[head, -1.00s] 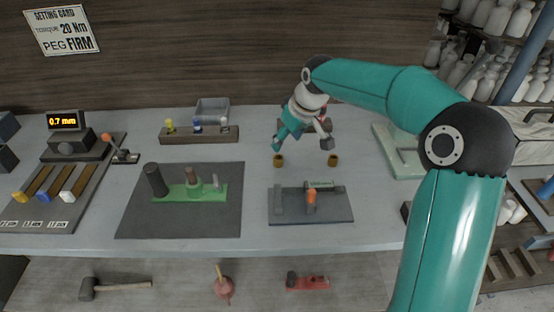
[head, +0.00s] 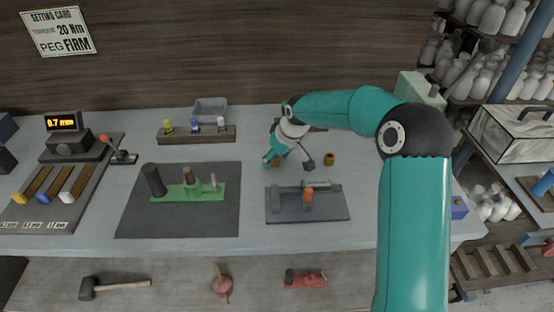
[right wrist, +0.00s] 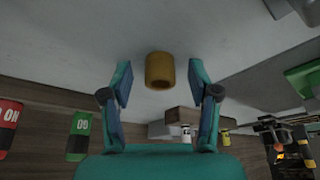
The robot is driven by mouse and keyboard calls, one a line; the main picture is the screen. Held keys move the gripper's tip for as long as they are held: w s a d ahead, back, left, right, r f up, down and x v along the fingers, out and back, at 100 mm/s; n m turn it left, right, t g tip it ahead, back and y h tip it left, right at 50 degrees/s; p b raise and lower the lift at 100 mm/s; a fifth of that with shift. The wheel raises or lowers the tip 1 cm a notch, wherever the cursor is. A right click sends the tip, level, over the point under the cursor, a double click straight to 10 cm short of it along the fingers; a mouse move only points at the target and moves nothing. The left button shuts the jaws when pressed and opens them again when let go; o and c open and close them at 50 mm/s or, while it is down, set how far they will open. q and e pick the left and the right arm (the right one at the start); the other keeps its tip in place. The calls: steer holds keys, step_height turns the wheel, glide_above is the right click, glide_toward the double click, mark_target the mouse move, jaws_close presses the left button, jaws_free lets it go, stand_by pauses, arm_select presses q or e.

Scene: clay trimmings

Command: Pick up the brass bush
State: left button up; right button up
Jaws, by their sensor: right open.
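Two small brass-coloured bushes stand on the bench. One bush (head: 329,159) is in plain view, just right of my right gripper in the head view. The other is mostly hidden by that gripper. My right gripper (head: 288,163) is open and low over the bench. In the right wrist view a brass bush (right wrist: 160,70) lies ahead, roughly centred between the spread fingers of my right gripper (right wrist: 162,85). Neither finger touches it. My left gripper is out of view.
A grey fixture plate (head: 335,210) lies in front of the bushes. A dark mat (head: 140,220) with a green fixture (head: 200,192) is left of it. A wooden rack (head: 180,138) and grey bin (head: 211,105) stand behind. Bare bench surrounds the bushes.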

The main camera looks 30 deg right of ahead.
steer(key=c, duration=1.1)
jaws_close()
steer(key=shift+r, duration=0.2)
